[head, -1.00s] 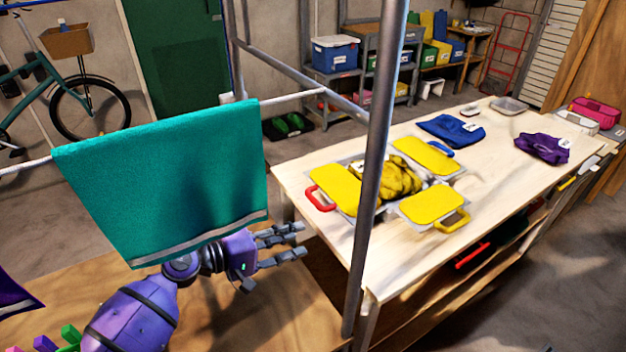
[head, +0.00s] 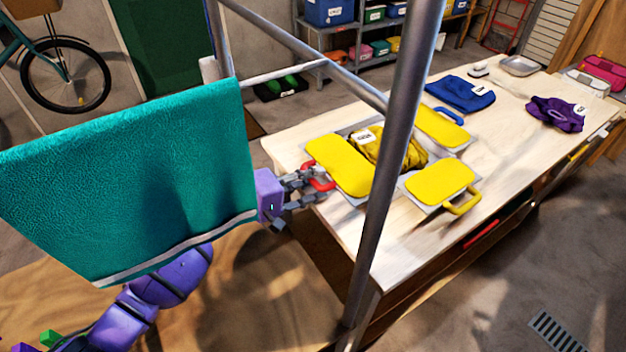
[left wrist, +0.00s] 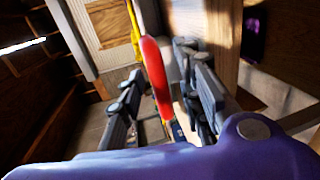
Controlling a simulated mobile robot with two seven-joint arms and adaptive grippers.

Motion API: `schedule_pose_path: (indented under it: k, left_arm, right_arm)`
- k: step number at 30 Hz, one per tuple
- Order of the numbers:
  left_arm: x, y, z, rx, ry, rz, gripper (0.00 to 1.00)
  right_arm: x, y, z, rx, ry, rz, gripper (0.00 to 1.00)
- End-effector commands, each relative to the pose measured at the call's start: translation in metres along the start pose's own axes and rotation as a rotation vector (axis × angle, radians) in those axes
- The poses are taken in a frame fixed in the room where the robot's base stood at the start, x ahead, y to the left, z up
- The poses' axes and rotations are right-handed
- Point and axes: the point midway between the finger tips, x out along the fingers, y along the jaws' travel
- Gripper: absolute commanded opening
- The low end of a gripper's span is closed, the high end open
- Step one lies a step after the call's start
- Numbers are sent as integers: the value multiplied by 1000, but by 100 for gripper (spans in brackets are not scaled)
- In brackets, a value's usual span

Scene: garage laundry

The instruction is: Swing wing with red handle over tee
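The yellow wing with the red handle (head: 341,166) lies open on the near left side of the folding board on the table. Its red handle (head: 321,180) sticks out toward my left gripper (head: 312,187). In the left wrist view the red handle (left wrist: 155,75) runs between the two spread fingers of my left gripper (left wrist: 160,105). The fingers look open around it, with gaps on both sides. The yellow tee (head: 390,150) with a white label lies bunched in the middle of the board, partly behind a grey post. My right gripper is not in view.
The grey post (head: 388,170) of a rack stands before the table. Other yellow wings have a blue handle (head: 447,116) and a yellow handle (head: 463,203). Blue (head: 460,93) and purple (head: 556,113) garments lie farther back.

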Motion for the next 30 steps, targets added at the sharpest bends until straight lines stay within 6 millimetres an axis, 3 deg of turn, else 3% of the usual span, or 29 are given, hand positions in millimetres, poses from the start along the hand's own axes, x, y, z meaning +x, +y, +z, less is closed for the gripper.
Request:
schedule_pose_path:
  k: [10, 18, 30]
  left_arm:
    - [5, 0, 0, 1, 1, 0, 31]
    - [5, 0, 0, 1, 1, 0, 0]
    - [4, 3, 0, 2, 1, 0, 0]
  right_arm:
    - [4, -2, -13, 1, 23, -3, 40]
    - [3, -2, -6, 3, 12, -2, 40]
    - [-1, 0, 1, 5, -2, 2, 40]
